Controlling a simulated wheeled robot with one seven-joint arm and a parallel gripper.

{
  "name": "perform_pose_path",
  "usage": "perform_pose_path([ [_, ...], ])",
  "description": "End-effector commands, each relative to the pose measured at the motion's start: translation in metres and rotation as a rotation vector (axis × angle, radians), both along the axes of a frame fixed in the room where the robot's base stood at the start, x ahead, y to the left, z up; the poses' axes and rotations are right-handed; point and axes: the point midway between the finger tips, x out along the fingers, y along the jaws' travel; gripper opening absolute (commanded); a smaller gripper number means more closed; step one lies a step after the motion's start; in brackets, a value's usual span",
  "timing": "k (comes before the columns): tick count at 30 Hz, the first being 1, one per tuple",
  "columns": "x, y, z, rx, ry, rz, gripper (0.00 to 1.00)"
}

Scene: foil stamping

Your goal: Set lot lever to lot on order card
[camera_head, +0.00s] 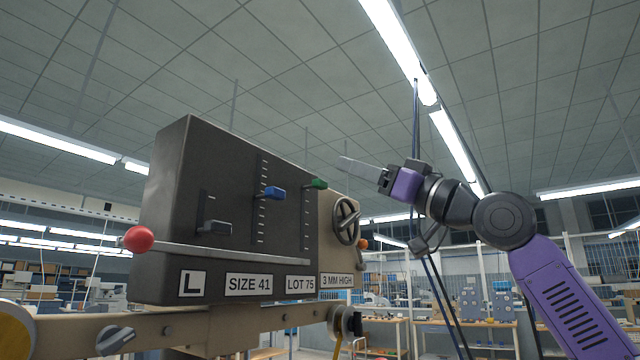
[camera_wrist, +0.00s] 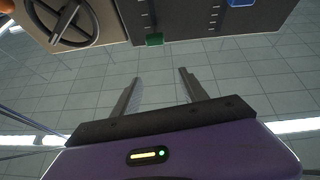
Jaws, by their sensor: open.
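The lot lever appears to be the green-tipped lever (camera_head: 316,183) near the top of the right-hand scale on the dark machine panel (camera_head: 165,170). Below that scale is a plate reading LOT 75 (camera_head: 301,284). In the wrist view the green lever (camera_wrist: 154,40) is just beyond my fingertips, roughly between them. My gripper (camera_head: 345,162) is open and empty, above and to the right of the green lever in the head view. Both fingers (camera_wrist: 160,75) show apart in the wrist view, not touching the lever. No separate order card is recognizable.
A blue lever (camera_head: 270,193) is on the scale left of the green one, above a SIZE 41 plate (camera_head: 249,284). Free air surrounds my gripper.

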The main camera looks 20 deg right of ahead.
Motion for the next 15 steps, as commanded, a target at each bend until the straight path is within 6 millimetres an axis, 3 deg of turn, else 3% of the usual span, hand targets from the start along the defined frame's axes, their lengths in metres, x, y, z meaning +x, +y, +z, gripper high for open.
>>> perform_pose_path([
  [2,0.015,0.001,-0.017,0.003,0.084,0.039,0.51],
  [6,0.019,0.008,-0.03,-0.006,0.147,0.084,0.51],
  [15,0.046,0.029,-0.016,-0.014,0.153,0.082,0.51],
])
